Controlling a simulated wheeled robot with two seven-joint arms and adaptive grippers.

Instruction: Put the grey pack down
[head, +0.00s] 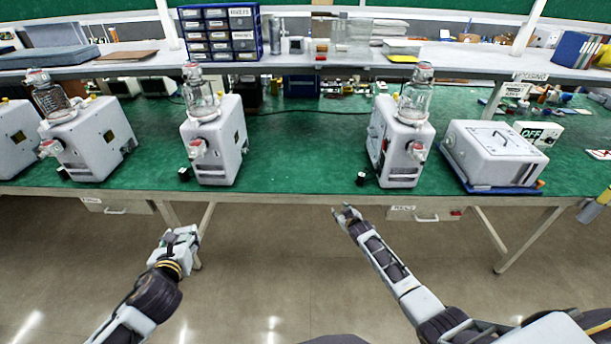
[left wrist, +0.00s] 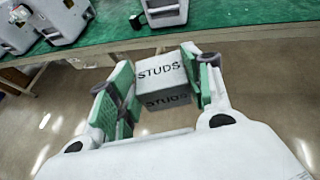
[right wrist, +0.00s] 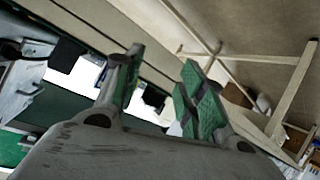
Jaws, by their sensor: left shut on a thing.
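The grey pack (left wrist: 162,76) is a small light-grey box lettered STUDS, seen in the left wrist view between the two green-padded fingers. My left gripper (head: 181,238) is shut on it and holds it in the air in front of the bench, over the floor. In the head view the pack is hard to tell apart from the gripper. My right gripper (head: 346,212) is empty, just in front of the bench's front edge. Its fingers stand apart in the right wrist view (right wrist: 160,82).
The green bench top (head: 290,155) carries several white canister pumps (head: 215,150) (head: 400,150) and a white case (head: 495,152) on a blue base at the right. The middle of the bench, between the pumps, is clear. A shelf (head: 300,66) runs along the back.

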